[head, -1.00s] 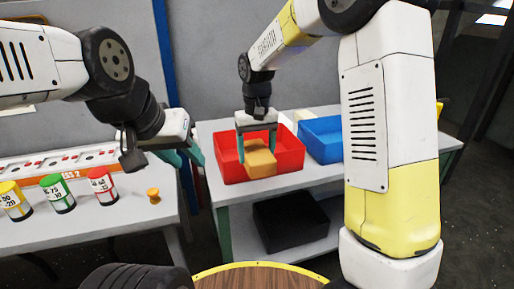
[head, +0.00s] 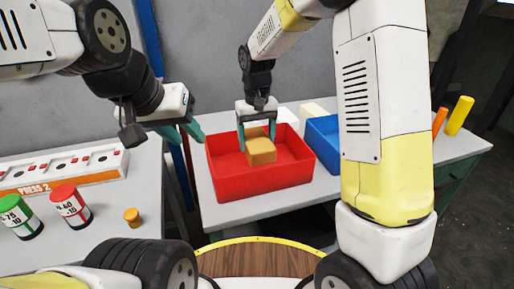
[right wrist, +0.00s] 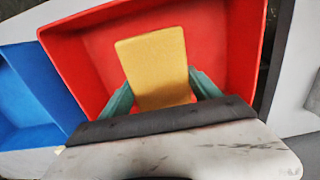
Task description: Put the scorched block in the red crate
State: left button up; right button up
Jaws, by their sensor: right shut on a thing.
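The block (head: 262,152), orange-brown in the head view, is between the teal fingers of my right gripper (head: 257,136). In the right wrist view the block (right wrist: 153,65) looks yellow-orange, and the right gripper (right wrist: 165,92) is shut on it. The block is within the outline of the red crate (head: 262,184), and the crate's red inside (right wrist: 215,45) surrounds it in the wrist view. I cannot tell whether it touches the crate floor. My left gripper (head: 186,133) is open and empty, left of the crate.
A blue crate (head: 323,143) stands right of the red one; it also shows in the wrist view (right wrist: 30,95). Yellow (head: 459,116) and orange cylinders stand at the table's far right. Green and red canisters (head: 70,206) stand on the left table by the PRESS 2 panel (head: 60,172).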

jog(key=shift+f, duration=3.25)
jog(key=shift+f, duration=0.1)
jog(key=o, duration=1.3)
jog(key=shift+o, duration=0.2)
